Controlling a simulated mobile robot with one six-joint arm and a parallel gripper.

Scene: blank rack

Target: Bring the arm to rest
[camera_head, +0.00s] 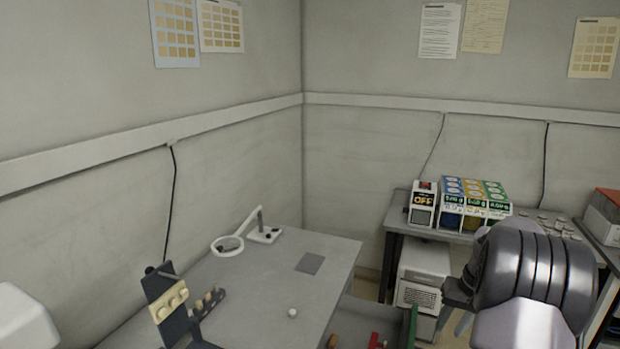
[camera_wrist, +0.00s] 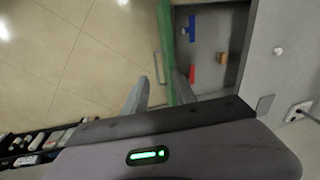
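My gripper (camera_head: 456,325) is at the lower right of the head view, in front of the white cabinet and to the right of the open drawer. Much of my arm is outside both views.
The open drawer (camera_head: 411,325) holds a red piece (camera_wrist: 192,74), an orange block (camera_wrist: 221,58) and a blue piece (camera_wrist: 191,28). The grey desk (camera_head: 255,300) carries a ring magnifier (camera_head: 228,246), a small rack and a white ball (camera_head: 292,313). A side bench (camera_head: 395,215) holds boxed displays.

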